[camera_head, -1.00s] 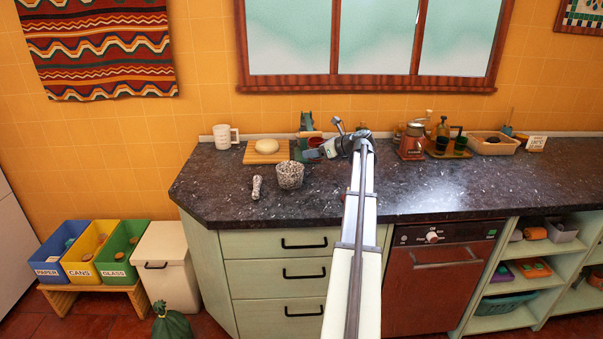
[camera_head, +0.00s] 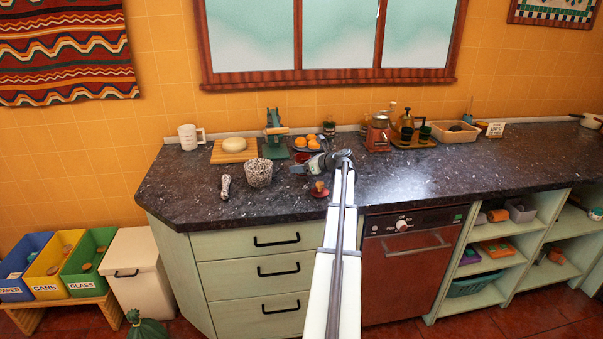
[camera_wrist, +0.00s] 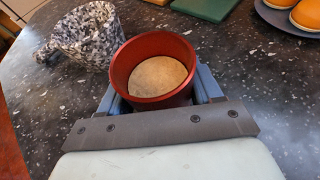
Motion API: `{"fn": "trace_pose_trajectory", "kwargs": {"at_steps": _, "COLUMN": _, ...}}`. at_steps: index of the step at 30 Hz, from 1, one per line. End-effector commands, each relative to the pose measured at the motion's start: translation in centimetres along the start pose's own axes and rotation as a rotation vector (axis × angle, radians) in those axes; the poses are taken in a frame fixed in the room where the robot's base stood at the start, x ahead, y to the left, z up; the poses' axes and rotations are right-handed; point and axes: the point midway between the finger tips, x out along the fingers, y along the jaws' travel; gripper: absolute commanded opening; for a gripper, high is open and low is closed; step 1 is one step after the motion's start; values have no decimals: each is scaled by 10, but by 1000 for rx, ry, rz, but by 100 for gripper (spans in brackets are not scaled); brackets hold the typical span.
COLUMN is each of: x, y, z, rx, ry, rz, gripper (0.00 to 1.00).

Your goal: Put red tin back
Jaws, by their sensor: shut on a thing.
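My gripper (camera_wrist: 153,98) is shut on the red tin (camera_wrist: 121,68), with a blue finger on either side of it. The tin is open at the top and shows a pale tan round surface inside. In the head view only a bit of the red tin (camera_head: 302,157) shows beside my gripper (camera_head: 309,164), low above the dark counter. I cannot tell whether the tin touches the counter. A dark red round piece with a wooden knob (camera_head: 319,188), perhaps a lid, lies on the counter nearer the front, left of my arm.
A speckled cup (camera_head: 258,173), also in the wrist view (camera_wrist: 85,38), stands left of the tin. Behind are a green stand (camera_head: 275,140), a board (camera_head: 222,156) and a plate of orange things (camera_head: 307,144). A red grinder (camera_head: 377,134) stands right.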

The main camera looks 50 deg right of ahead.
Motion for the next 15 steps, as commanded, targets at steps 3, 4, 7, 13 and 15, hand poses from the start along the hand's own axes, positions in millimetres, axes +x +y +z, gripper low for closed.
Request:
{"fn": "trace_pose_trajectory", "kwargs": {"at_steps": 3, "x": 6, "y": 0, "z": -15, "rx": 2, "ry": 0, "rz": 0, "gripper": 29}}
{"fn": "trace_pose_trajectory", "kwargs": {"at_steps": 4, "x": 7, "y": 0, "z": -18, "rx": 1, "ry": 0, "rz": 0, "gripper": 29}}
{"fn": "trace_pose_trajectory", "kwargs": {"at_steps": 7, "x": 10, "y": 0, "z": -25, "rx": 1, "ry": 0, "rz": -1, "gripper": 29}}
{"fn": "trace_pose_trajectory", "kwargs": {"at_steps": 13, "x": 10, "y": 0, "z": -24, "rx": 0, "ry": 0, "rz": -1, "gripper": 29}}
{"fn": "trace_pose_trajectory", "kwargs": {"at_steps": 15, "x": 10, "y": 0, "z": -25, "rx": 0, "ry": 0, "rz": 0, "gripper": 29}}
